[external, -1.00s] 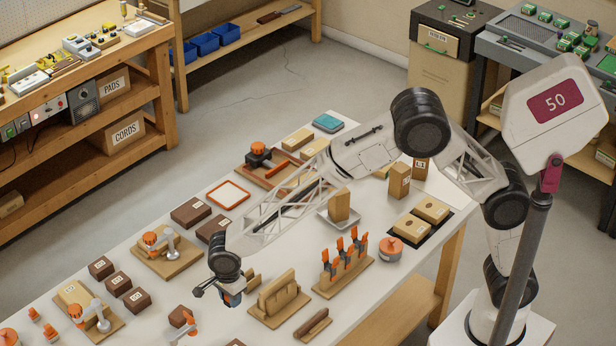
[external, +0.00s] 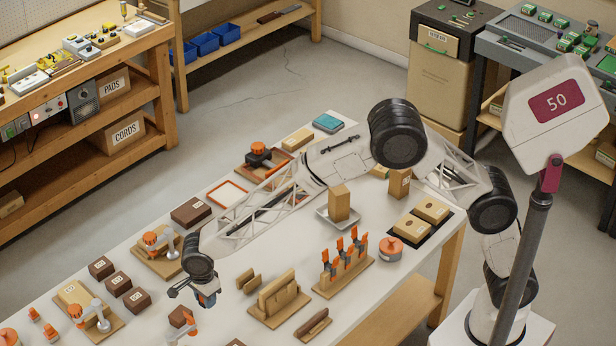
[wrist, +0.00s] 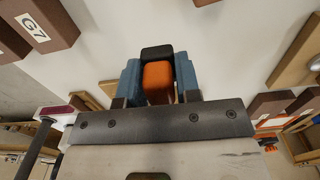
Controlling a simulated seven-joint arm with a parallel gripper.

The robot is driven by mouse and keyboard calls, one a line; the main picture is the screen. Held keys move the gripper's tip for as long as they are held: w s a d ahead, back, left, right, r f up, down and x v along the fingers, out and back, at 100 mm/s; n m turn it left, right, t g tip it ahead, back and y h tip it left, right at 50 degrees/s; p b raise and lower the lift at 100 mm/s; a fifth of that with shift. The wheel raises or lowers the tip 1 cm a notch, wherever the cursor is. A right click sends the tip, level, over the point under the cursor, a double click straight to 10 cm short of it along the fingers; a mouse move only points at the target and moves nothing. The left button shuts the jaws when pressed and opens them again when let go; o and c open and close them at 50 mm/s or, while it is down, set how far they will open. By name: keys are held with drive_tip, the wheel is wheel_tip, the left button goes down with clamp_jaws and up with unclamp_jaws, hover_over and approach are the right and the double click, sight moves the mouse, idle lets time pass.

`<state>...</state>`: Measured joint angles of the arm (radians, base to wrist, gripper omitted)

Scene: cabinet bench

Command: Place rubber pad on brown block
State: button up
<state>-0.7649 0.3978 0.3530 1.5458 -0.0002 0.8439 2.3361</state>
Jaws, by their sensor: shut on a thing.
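My gripper (external: 206,298) hangs above the white bench, left of the tan slotted stand. In the wrist view its blue fingers (wrist: 158,78) are shut on an orange piece (wrist: 158,76) with a black end (wrist: 157,52). I cannot tell for certain that this is the rubber pad; the fingers hide its sides. A brown block labelled G7 (wrist: 38,24) lies at the upper left of the wrist view, apart from the fingers. In the external view, several brown blocks lie on the bench, including a larger one (external: 190,211) and a small one (external: 137,299).
The tan slotted stand (external: 279,298) and a rack of orange clamps (external: 343,268) stand right of my gripper. Clamp fixtures on boards (external: 170,262) stand to its left.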

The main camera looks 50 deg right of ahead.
hover_over(180, 314)
drive_tip(key=shift+f, duration=0.4)
idle(0.4)
drive_tip(key=shift+f, duration=1.75)
drive_tip(key=shift+f, duration=0.15)
drive_tip(key=o, duration=0.9)
wheel_tip(180, 314, up, 12)
